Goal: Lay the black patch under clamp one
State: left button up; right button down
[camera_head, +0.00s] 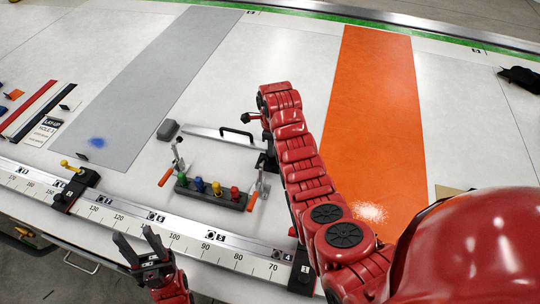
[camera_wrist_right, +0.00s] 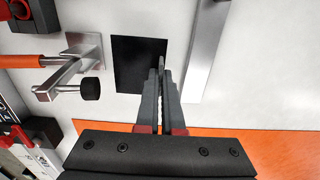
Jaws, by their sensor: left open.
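The black patch (camera_wrist_right: 130,60) lies flat-looking between a clamp (camera_wrist_right: 70,70) and a metal bar (camera_wrist_right: 207,50) in the right wrist view. In the head view only a dark part of it (camera_head: 268,159) seems to show beside my right arm. The clamp's black pad is beside the patch's near-left corner, apart from it. My right gripper (camera_wrist_right: 158,66) has its fingers close together over the patch's right part; it appears shut on it. The same clamp, with an orange handle, stands in the head view (camera_head: 261,184). My left gripper (camera_head: 139,236) is open and empty, above the ruler rail.
A second clamp (camera_head: 177,158) stands to the left. A black block with coloured pegs (camera_head: 212,192) lies between the clamps. The ruler rail (camera_head: 190,232) runs along the front. The orange strip (camera_head: 375,100) and grey strip (camera_head: 150,80) are mostly clear.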

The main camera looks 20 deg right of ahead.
aim_at(269, 160)
jog(key=shift+a+r, duration=0.1)
jog(key=shift+a, duration=0.15)
notch_tip(269, 160, down, 3)
jog(key=shift+w+r+p, duration=0.1)
jog(key=shift+r+p, duration=0.1)
jog(key=shift+p, duration=1)
jog(key=shift+f, duration=0.5)
jog(key=shift+f, duration=0.2)
jog(key=c, duration=1.1)
grip_release()
jog(key=shift+o, duration=0.2)
